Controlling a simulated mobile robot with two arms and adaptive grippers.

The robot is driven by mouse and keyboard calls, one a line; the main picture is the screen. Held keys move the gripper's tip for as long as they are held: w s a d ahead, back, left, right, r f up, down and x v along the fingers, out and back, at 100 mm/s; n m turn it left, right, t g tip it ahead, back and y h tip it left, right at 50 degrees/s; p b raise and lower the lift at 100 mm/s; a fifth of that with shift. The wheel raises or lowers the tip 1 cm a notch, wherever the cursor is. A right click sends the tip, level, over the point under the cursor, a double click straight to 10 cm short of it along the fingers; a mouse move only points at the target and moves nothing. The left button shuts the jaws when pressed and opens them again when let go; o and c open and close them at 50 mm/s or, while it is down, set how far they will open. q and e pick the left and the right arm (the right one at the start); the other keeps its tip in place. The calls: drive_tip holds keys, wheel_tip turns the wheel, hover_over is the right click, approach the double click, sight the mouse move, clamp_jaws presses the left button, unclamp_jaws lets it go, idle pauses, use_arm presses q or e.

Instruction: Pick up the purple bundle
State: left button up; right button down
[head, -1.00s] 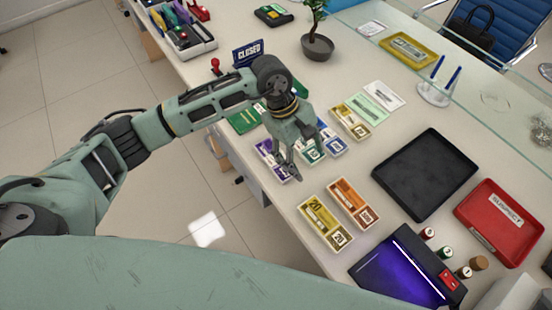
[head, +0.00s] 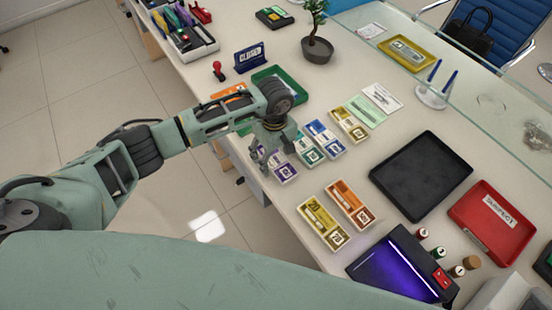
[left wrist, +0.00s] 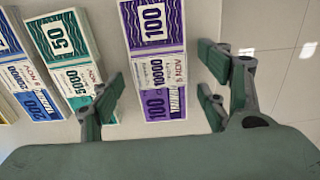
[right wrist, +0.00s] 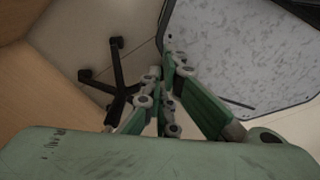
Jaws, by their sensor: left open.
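The purple bundle (head: 285,173) lies on the counter near its front edge, at the near end of a row of bundles. It also shows in the left wrist view (left wrist: 154,60), printed with 100. My left gripper (head: 262,163) is low over its near-left end in the head view, hiding part of it. In the left wrist view my left gripper (left wrist: 160,88) is open, one finger on each side of the purple bundle, with nothing held. My right gripper (right wrist: 165,75) shows only in the right wrist view, its fingertips together and empty.
A green bundle (head: 309,151) and a blue bundle (head: 325,138) lie close beside the purple one. Yellow (head: 322,222) and orange (head: 349,204) bundles lie nearer. A black tray (head: 420,210) and a red tray (head: 515,248) stand to the right. A green tray (head: 293,75) lies behind my arm.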

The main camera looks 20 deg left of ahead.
use_arm(q)
drive_tip(key=shift+c, duration=0.2)
drive_tip(key=c, duration=1.3)
drive_tip(key=shift+o, duration=0.2)
